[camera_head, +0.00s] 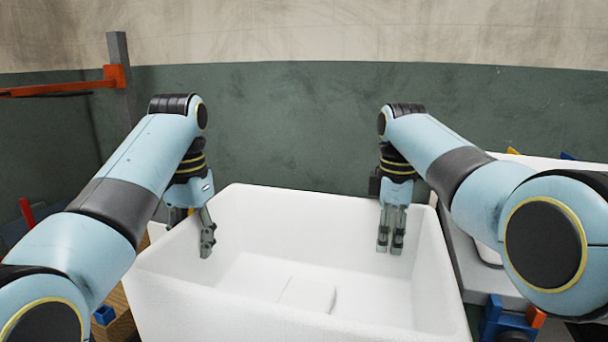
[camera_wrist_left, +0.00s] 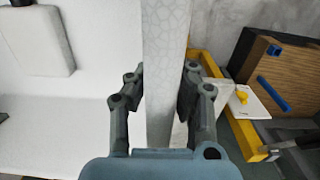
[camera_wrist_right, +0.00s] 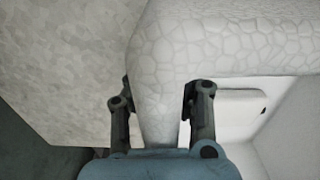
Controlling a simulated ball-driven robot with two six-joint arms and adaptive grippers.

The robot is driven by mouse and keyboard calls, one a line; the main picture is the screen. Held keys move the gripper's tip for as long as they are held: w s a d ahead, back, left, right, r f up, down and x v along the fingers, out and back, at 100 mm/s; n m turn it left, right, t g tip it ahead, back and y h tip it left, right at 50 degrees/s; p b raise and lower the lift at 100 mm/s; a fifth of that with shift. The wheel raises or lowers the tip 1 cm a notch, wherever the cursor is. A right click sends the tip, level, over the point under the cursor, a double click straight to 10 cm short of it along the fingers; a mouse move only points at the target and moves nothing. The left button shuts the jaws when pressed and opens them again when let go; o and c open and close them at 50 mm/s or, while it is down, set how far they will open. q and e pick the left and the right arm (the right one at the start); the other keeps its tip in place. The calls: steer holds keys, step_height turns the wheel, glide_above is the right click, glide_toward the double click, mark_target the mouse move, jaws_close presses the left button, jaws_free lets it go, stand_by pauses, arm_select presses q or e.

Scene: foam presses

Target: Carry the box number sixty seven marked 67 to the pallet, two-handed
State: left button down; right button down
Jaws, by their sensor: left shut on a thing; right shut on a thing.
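The white foam box (camera_head: 300,213) is open at the top and fills the lower middle of the head view. No number shows on the sides I see. My left gripper (camera_head: 205,235) is shut on the left wall of the box. In the left wrist view that wall (camera_wrist_left: 165,60) runs between the fingers (camera_wrist_left: 158,95). My right gripper (camera_head: 391,235) is shut on the right part of the box's rim. In the right wrist view the foam wall (camera_wrist_right: 160,60) is between the fingers (camera_wrist_right: 158,95). The pallet cannot be made out for certain.
A grey surface (camera_head: 463,255) with a white piece on it stands at the right. An orange bar (camera_head: 60,88) on a grey post is at the upper left. A green and beige wall (camera_head: 290,130) closes the back. A yellow edge (camera_wrist_left: 240,135) and a wooden block (camera_wrist_left: 280,80) lie outside the box.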

arm_select(q)
steer(key=shift+s, duration=0.1)
arm_select(e)
steer(key=shift+s+a, duration=0.1)
